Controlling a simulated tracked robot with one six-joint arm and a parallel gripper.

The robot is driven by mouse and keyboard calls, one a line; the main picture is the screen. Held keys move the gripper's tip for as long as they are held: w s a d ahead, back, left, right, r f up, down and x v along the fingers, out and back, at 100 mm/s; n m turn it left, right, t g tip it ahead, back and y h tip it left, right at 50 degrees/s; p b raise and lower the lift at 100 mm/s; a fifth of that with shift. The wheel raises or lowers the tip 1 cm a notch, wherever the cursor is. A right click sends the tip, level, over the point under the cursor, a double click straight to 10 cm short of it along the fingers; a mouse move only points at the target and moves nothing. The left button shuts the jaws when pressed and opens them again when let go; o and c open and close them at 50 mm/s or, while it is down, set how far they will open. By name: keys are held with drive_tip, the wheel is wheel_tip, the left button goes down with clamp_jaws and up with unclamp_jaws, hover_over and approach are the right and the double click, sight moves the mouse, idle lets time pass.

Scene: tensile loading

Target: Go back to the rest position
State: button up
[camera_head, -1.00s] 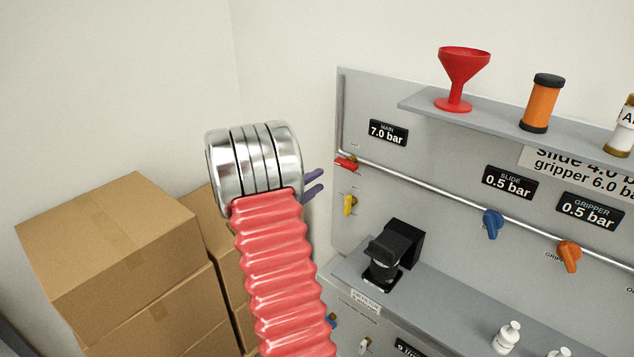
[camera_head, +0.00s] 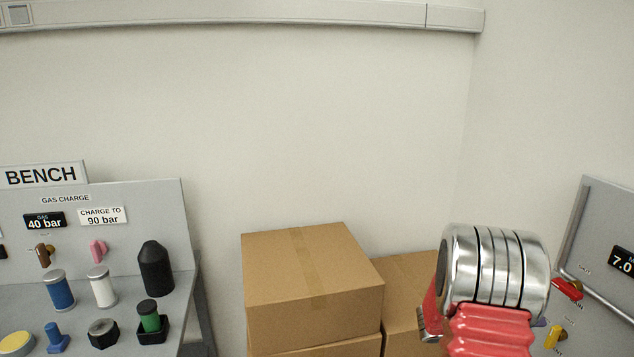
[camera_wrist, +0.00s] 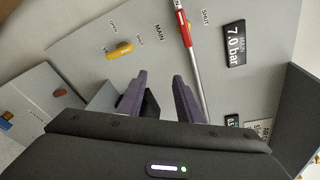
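My gripper (camera_wrist: 161,95) shows in the wrist view as two dark purple fingers held apart, with nothing between them. It is in front of the grey panel (camera_wrist: 205,130) with the MAIN 7.0 bar label (camera_wrist: 234,45), the red valve handle (camera_wrist: 181,18) and the yellow valve handle (camera_wrist: 119,50). In the head view my red and silver arm is at the lower right, and the gripper's fingers are almost wholly hidden behind it.
Stacked cardboard boxes (camera_head: 312,280) stand against the wall, left of my arm. At the left is a gas charge bench (camera_head: 120,225) with several bottles and parts. The panel with the red valve (camera_head: 567,289) is at the right edge.

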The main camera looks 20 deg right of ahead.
drive_tip(key=s+a+f+m+y, duration=0.1)
drive_tip(key=s+a+m+y, duration=0.1)
drive_tip(key=a+m, duration=0.3)
drive_tip(key=s+a+f+m+g+y, duration=0.1)
drive_tip(key=s+a+m+y, duration=0.15)
drive_tip(key=a+m, duration=0.25)
drive_tip(key=s+a+f+m+y, duration=0.1)
drive_tip(key=s+a+m+y, duration=0.1)
drive_tip(key=a+m, duration=0.35)
drive_tip(key=a+r+m+t+y, duration=0.3)
drive_tip(key=a+r, duration=0.1)
drive_tip(key=a, duration=0.9)
drive_tip(key=w+a+r+m+t+y, duration=0.1)
drive_tip(key=a+r+m+t+y, duration=0.2)
drive_tip(key=a, duration=1)
drive_tip(key=a+r+m+t+y, duration=0.3)
drive_tip(key=a+r+m+t, duration=0.2)
drive_tip(key=a, duration=0.8)
wheel_tip(320, 180, up, 2)
drive_tip(key=shift+w+r, duration=0.25)
drive_tip(key=shift+w, duration=0.1)
drive_tip(key=shift+d, duration=0.15)
